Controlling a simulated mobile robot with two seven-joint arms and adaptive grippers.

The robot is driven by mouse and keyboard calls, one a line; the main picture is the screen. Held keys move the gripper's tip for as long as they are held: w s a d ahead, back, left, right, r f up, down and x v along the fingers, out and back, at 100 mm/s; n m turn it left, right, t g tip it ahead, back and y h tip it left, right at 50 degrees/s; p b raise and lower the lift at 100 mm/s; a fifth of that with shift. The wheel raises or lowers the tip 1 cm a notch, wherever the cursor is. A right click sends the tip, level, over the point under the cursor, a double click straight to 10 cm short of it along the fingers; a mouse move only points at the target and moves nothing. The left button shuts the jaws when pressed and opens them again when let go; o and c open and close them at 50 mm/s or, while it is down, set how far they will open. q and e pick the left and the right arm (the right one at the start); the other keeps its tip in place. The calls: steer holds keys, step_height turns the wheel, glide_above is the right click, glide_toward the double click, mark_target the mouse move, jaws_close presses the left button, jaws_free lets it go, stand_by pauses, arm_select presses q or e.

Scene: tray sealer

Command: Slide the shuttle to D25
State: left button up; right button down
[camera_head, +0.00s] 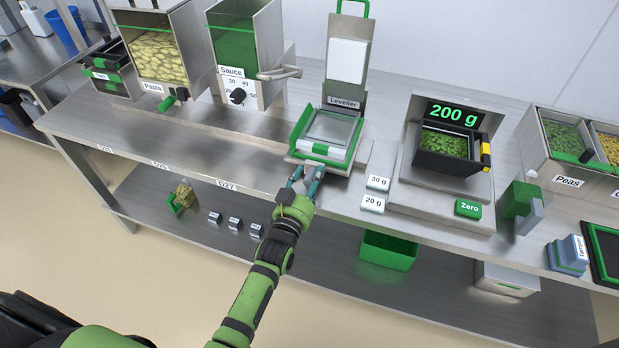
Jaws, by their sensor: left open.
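The shuttle appears to be the silver carriage with a green frame (350,155), standing under the Leveller (346,62). A shallow clear tray (333,128) sits in it. My left gripper (303,178) is open, just in front of the carriage's lower front edge. I cannot tell whether its fingers touch the carriage. Small labels run along the counter's front edge: a D27 label (227,185), one to its left (160,165), and a far-left one (105,149), too small to read surely. My right gripper is not in view.
The Sauce hopper (238,45) and Pasta hopper (160,50) stand behind the counter's left part. The counter front (190,145) left of the carriage is clear. A scale reading 200 g (453,113) stands to the right, with 30 g and 20 g blocks (375,193) beside it.

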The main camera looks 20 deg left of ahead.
arm_select(q)
jaws_close()
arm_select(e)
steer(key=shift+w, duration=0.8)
